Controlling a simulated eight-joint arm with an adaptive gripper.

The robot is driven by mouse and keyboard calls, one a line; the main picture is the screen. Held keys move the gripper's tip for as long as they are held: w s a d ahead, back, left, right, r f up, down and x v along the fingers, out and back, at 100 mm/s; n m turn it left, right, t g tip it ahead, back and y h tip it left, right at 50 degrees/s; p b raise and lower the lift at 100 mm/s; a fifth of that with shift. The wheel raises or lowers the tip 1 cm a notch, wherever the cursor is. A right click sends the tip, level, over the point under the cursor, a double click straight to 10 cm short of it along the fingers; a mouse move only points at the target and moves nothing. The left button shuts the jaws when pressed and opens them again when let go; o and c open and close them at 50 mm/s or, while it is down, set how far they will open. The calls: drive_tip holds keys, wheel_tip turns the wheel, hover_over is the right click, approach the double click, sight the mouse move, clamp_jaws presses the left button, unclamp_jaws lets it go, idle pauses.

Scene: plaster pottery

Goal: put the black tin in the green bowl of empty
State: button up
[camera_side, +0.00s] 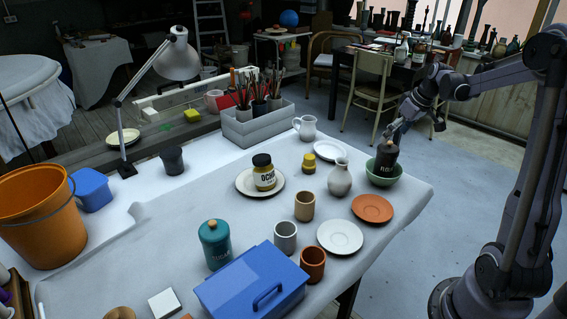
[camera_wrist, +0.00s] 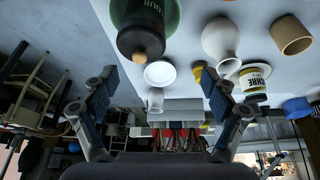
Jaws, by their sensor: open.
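The black tin (camera_side: 386,161) stands upright, or nearly so, in the green bowl (camera_side: 384,179) near the table's right edge. Its lower part is hidden by the bowl's rim. In the wrist view the tin (camera_wrist: 138,18) shows its pale lettering and tan lid knob, with the green bowl (camera_wrist: 174,14) behind it. My gripper (camera_side: 391,131) is just above and behind the tin's top in the side view. In the wrist view my gripper (camera_wrist: 158,76) has its fingers wide apart, with nothing held between them. The tin lies beyond the fingertips.
A white vase (camera_side: 340,178) stands just left of the bowl, and a terracotta saucer (camera_side: 372,208) lies in front. A white plate (camera_side: 330,150) and a pitcher (camera_side: 305,127) are behind. An ochre jar (camera_side: 263,173) stands on a plate. The air above the bowl is otherwise clear.

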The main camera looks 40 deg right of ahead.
drive_tip(key=a+r, duration=0.2)
drive_tip(key=a, duration=0.8)
drive_tip(key=a+r, duration=0.3)
drive_tip(key=a, duration=0.7)
drive_tip(key=s+a+f+t, duration=0.1)
drive_tip(key=s+a, duration=0.3)
drive_tip(key=a, duration=0.3)
drive_tip(key=s+a+f+n+t, duration=0.1)
drive_tip(key=s+a, duration=0.3)
drive_tip(key=a, duration=0.3)
drive_tip(key=shift+s+a+f+t+y, duration=0.15)
drive_tip(key=shift+s+f+t+y, duration=0.15)
drive_tip(key=shift+s+f, duration=0.1)
